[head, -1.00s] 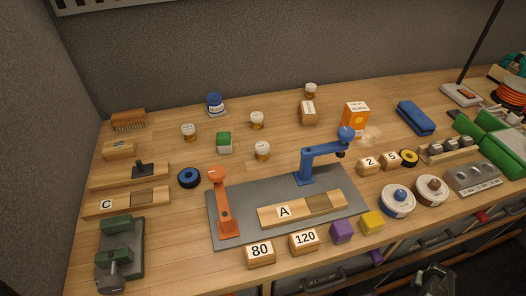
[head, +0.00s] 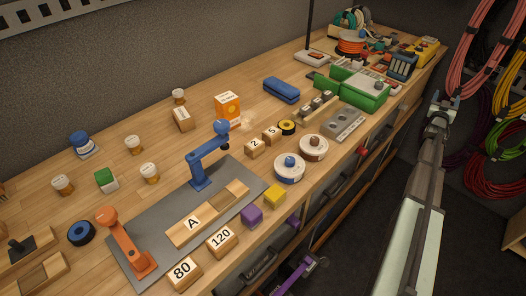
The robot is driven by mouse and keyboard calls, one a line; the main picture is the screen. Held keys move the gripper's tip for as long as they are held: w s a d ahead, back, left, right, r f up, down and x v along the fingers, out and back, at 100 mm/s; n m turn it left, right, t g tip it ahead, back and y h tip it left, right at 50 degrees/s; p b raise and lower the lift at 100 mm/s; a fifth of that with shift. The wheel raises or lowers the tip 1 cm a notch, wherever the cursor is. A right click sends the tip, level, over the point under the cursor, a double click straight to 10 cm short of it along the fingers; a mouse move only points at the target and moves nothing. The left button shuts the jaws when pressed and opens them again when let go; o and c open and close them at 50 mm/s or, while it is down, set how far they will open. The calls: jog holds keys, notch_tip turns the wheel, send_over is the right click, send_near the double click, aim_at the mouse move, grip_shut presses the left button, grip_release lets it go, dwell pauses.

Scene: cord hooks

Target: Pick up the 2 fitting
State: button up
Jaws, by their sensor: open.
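The 2 fitting is a small light-wood block (head: 254,147) with a white label reading "2". It stands on the bench right of the blue hooked arm (head: 208,158), beside a similar block marked "5" (head: 271,135). My gripper (head: 443,100) is at the upper right, beyond the bench's front edge. It is far to the right of the 2 block, open, with nothing seen between its fingers. The fingers look small at this distance.
Two round white-sided spools (head: 289,168) (head: 313,148) sit in front of the blocks, and a black-and-yellow roll (head: 287,127) is right of the 5. A grey plate holds the orange arm (head: 127,242) and a block marked A. Cord loops (head: 482,50) hang at right.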

jog(key=w+a+r+t, duration=0.2)
jog(key=a+r, duration=0.1)
jog(key=r, duration=0.6)
jog(key=w+a+r+t, duration=0.2)
jog(key=r, duration=0.8)
jog(key=w+a+r+n+t+y, duration=0.15)
jog(key=w+a, duration=0.25)
jog(key=a, duration=0.7)
jog(key=w+a+r+n+y, duration=0.2)
jog(key=w+a+r+y, duration=0.15)
jog(key=a, duration=0.75)
jog(key=s+a+f+n+g+y, duration=0.15)
jog(key=a+n+g+y, duration=0.5)
jog(key=a, duration=2.75)
jog(key=s+a+f+g+y, duration=0.2)
jog(key=s+a+y, duration=0.3)
jog(key=a, duration=0.8)
jog(key=n+g, duration=0.9)
jog(key=g, duration=0.3)
send_near(147, 168)
jog(key=shift+x, duration=5.4)
jog(key=shift+w, duration=0.1)
